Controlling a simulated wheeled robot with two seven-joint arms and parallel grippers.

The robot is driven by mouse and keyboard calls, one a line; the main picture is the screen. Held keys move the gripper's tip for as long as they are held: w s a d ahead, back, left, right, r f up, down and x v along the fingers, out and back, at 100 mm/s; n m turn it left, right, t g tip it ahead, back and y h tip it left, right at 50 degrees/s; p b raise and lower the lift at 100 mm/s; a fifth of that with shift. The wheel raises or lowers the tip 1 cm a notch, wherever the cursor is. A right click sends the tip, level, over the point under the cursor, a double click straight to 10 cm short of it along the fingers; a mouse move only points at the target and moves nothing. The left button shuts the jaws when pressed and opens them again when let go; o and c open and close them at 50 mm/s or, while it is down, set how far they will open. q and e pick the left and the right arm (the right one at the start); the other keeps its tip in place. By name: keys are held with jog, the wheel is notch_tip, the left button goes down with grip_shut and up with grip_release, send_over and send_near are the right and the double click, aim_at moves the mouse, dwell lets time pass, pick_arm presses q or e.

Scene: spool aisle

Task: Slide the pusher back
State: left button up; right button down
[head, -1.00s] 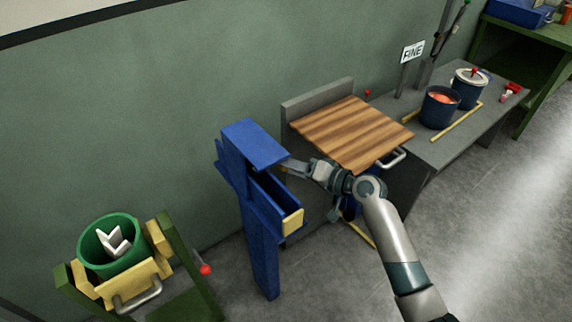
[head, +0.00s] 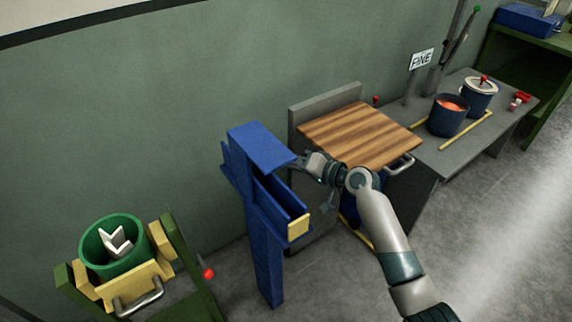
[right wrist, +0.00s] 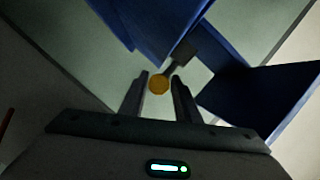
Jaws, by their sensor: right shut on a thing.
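The blue stand (head: 262,200) has a blue trough (head: 278,195) on its right side, with a yellow block (head: 298,226) at the trough's front end. In the right wrist view, a round orange knob (right wrist: 159,84) on a short dark rod with a dark block (right wrist: 185,53) appears to be the pusher's handle, beside the blue panels. My right gripper (right wrist: 161,76) is shut on this knob, with one finger on each side. In the head view the right gripper (head: 302,160) is at the upper rear of the trough, its tips partly hidden. My left gripper is out of view.
A green stand with yellow cradles (head: 133,277) and a green bucket (head: 112,245) is at lower left. The wall is close behind.

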jog(key=c, duration=1.7)
grip_release()
jog(key=shift+s+d+f, duration=0.1)
jog(key=shift+d+f, duration=0.05)
jog(key=shift+f, duration=0.1)
jog(key=o, duration=0.3)
jog(key=shift+r, duration=0.15)
pick_arm(q)
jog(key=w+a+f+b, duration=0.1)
jog(key=b, duration=0.1)
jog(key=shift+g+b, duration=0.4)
pick_arm(e)
jog(key=v, duration=1.7)
jog(key=shift+d, duration=0.1)
